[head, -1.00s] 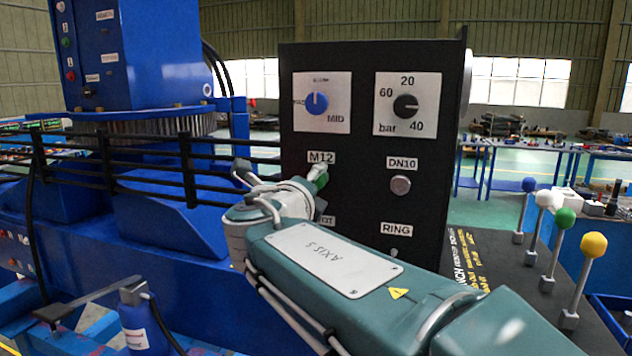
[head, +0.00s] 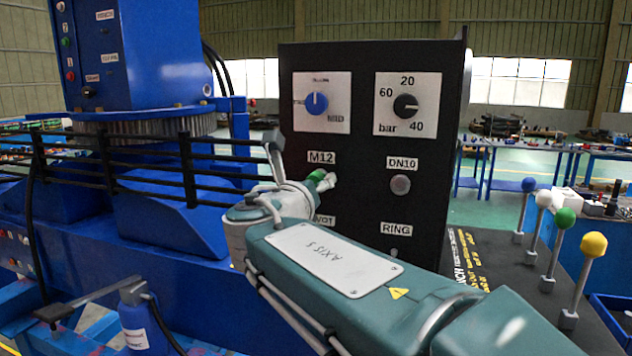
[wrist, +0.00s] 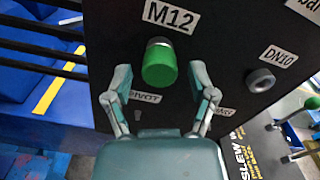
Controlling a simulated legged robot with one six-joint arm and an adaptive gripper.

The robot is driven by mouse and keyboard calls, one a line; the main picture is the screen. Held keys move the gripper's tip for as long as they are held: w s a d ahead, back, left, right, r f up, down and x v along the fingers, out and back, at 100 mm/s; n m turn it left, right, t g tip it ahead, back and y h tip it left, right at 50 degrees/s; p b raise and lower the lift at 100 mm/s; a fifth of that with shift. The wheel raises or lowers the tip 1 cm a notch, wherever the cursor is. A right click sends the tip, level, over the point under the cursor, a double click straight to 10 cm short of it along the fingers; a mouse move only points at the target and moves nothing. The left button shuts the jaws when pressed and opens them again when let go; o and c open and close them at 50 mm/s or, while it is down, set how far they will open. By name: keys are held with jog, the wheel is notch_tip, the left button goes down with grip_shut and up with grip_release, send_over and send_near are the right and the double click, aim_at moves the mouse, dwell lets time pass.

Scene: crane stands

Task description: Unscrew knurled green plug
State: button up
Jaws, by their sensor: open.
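The knurled green plug (wrist: 159,66) sticks out of the black panel (wrist: 115,30) below the M12 label in the wrist view. A grey collar shows at its base. In the head view the plug (head: 316,176) is partly hidden by a finger of my gripper. My gripper (wrist: 161,84) is open, with one finger on each side of the plug. Gaps show between the fingers and the plug in the wrist view. The gripper (head: 301,163) also shows in front of the panel in the head view, its fingers tilted.
A grey DN10 plug (head: 400,185) sits right of the green plug. A blue knob (head: 316,103) and a bar dial (head: 405,105) are above. Black rails (head: 150,160) run along the left. Several ball-topped levers (head: 565,218) stand at the right.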

jog(key=m, duration=2.2)
dwell(0.5)
grip_shut()
dwell(0.3)
jog(key=shift+s+n, duration=0.1)
jog(key=shift+n, duration=2.5)
